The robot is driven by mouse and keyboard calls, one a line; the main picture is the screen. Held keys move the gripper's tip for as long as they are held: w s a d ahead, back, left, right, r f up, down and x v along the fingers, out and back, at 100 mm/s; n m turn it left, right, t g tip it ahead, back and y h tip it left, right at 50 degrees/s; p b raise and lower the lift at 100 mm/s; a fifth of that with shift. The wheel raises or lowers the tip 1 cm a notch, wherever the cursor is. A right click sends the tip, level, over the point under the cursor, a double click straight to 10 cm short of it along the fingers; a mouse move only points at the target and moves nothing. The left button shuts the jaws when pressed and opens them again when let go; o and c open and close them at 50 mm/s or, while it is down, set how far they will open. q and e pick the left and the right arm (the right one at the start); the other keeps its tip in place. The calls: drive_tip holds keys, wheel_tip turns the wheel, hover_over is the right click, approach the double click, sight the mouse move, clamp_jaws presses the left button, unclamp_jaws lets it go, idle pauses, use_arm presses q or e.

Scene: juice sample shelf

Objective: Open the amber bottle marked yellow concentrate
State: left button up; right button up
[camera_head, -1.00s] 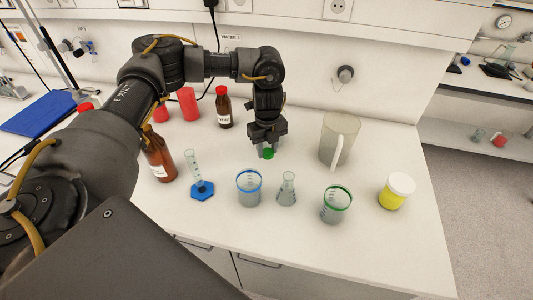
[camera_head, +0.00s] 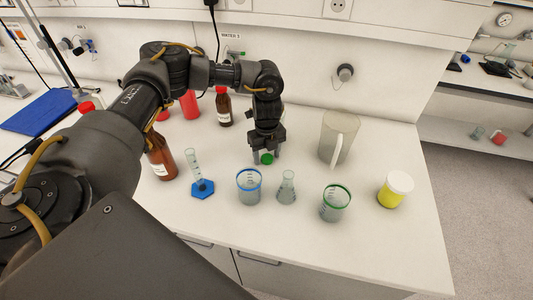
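A smaller amber bottle (camera_head: 224,106) with a red cap and white label stands at the back of the bench. A larger amber bottle (camera_head: 161,158) with a white label stands at the left; its top is hidden behind my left arm. The label wording is too small to read, so I cannot tell which is the yellow concentrate. My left gripper (camera_head: 266,159) points down over the bench behind the beakers, right of both bottles. Its fingers are apart, with a small green cap-like piece (camera_head: 267,159) between them and gaps at its sides. My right gripper is out of view.
In front stand a blue-rimmed beaker (camera_head: 249,188), a conical flask (camera_head: 286,188) and a green-rimmed beaker (camera_head: 335,204). A cylinder with a blue base (camera_head: 202,189), a grey jug (camera_head: 337,140) and a yellow jar (camera_head: 395,190) stand around. The front right is clear.

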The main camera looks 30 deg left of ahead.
sight(267, 157)
use_arm(q)
drive_tip(key=shift+r, duration=0.6)
wheel_tip(267, 157, up, 11)
drive_tip(key=b, duration=0.1)
drive_tip(key=shift+r, duration=0.15)
drive_tip(key=shift+r, duration=0.1)
